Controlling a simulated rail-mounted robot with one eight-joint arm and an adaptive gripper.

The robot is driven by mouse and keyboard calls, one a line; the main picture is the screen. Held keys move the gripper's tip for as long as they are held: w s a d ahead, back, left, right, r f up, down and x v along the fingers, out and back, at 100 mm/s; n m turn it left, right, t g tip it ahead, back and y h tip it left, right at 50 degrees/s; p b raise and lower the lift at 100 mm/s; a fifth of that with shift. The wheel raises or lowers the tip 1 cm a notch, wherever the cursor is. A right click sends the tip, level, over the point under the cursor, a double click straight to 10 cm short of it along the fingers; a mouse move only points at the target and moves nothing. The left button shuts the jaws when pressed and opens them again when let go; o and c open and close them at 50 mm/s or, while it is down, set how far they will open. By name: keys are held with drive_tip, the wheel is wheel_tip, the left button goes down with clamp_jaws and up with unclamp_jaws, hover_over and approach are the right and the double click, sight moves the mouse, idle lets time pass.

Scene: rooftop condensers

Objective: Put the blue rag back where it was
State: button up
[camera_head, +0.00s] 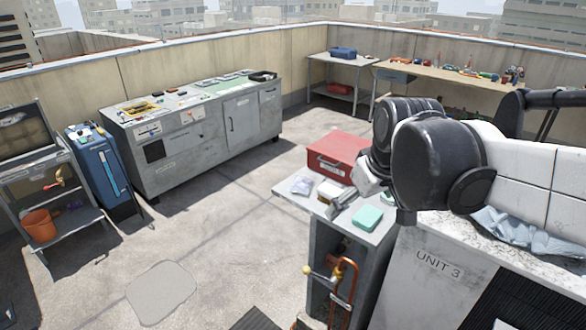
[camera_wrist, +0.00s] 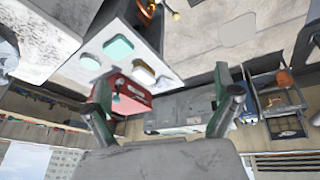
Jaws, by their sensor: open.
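A crumpled pale blue cloth (camera_head: 522,236), which looks like the blue rag, lies on top of the grey UNIT 3 condenser (camera_head: 432,262) at the right in the head view. My arm hides part of that top. My gripper (camera_head: 350,200) is over the small cabinet top left of the condenser, apart from the rag. In the wrist view, my gripper (camera_wrist: 165,112) shows its two fingers wide apart with nothing between them.
A teal block (camera_head: 367,218), a pale block (camera_head: 331,190) and a red toolbox (camera_head: 337,156) stand on or beside the cabinet top. A long grey workbench (camera_head: 205,135), a blue case (camera_head: 97,172) and an orange bucket (camera_head: 39,226) are left. The middle floor is clear.

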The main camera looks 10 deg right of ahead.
drive_tip(key=s+a+f+m+t, duration=0.2)
drive_tip(key=s+a, duration=0.2)
drive_tip(key=s, duration=0.5)
drive_tip(key=shift+s+a+f, duration=0.25)
drive_tip(key=shift+s, duration=0.1)
drive_tip(key=shift+f, duration=0.2)
idle(0.6)
